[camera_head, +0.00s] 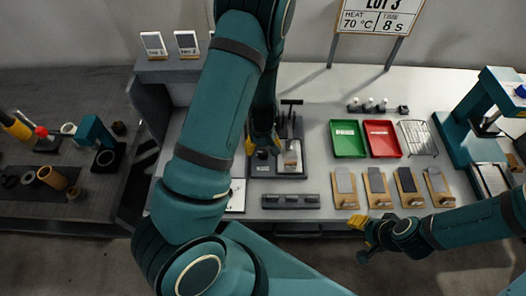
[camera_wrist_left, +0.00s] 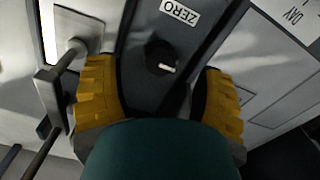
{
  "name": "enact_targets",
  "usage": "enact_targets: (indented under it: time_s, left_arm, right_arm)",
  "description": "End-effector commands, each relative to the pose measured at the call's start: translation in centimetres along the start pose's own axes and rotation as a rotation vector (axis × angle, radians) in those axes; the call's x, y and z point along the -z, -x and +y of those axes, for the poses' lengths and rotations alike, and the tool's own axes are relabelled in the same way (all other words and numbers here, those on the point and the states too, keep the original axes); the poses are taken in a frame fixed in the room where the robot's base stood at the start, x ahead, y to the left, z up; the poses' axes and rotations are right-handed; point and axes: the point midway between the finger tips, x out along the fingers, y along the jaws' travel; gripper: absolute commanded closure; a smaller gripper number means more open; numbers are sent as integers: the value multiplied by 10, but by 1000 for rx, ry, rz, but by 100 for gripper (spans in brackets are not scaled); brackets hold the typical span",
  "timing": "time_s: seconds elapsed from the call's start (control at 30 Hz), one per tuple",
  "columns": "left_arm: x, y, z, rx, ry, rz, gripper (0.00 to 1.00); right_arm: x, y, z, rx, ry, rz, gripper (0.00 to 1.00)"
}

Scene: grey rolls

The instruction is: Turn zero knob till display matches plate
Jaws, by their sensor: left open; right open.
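The black zero knob (camera_wrist_left: 161,56) with a pale pointer mark shows in the left wrist view beside a white ZERO label (camera_wrist_left: 180,14). It sits on a grey instrument (camera_head: 276,170) on the bench. My left gripper (camera_head: 263,143) is over this instrument. Its yellow fingers (camera_wrist_left: 158,85) are open, one on each side of the knob, with visible space between; contact cannot be made out. I cannot make out a display reading or identify the matching plate. My right gripper (camera_head: 361,237) is open and empty in front of the bench's front edge.
A green tray (camera_head: 348,153) and a red tray (camera_head: 382,153) lie right of the instrument, near a wire rack (camera_head: 418,138). Several wooden boards stand in front of them. A dark slotted bar (camera_head: 290,202) lies nearer. A teal press (camera_head: 470,125) stands at right. A sign (camera_head: 378,17) reads LOT 3.

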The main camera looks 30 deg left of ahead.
Motion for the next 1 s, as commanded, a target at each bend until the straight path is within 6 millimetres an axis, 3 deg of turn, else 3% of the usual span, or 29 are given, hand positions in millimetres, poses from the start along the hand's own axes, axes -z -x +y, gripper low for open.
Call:
enact_targets:
  time_s: [0.2,0.4,0.6,1.0]
  left_arm:
    - [0,47,2,-3,-2,4,32]
    - [0,75,1,-2,0,1,32]
    - [0,85,0,1,0,-1,32]
    - [0,85,0,1,1,-1,32]
  right_arm:
    - [0,0,0,0,0,0,52]
    - [0,0,0,0,0,0,52]
    - [0,0,0,0,0,0,52]
    - [0,0,0,0,0,0,52]
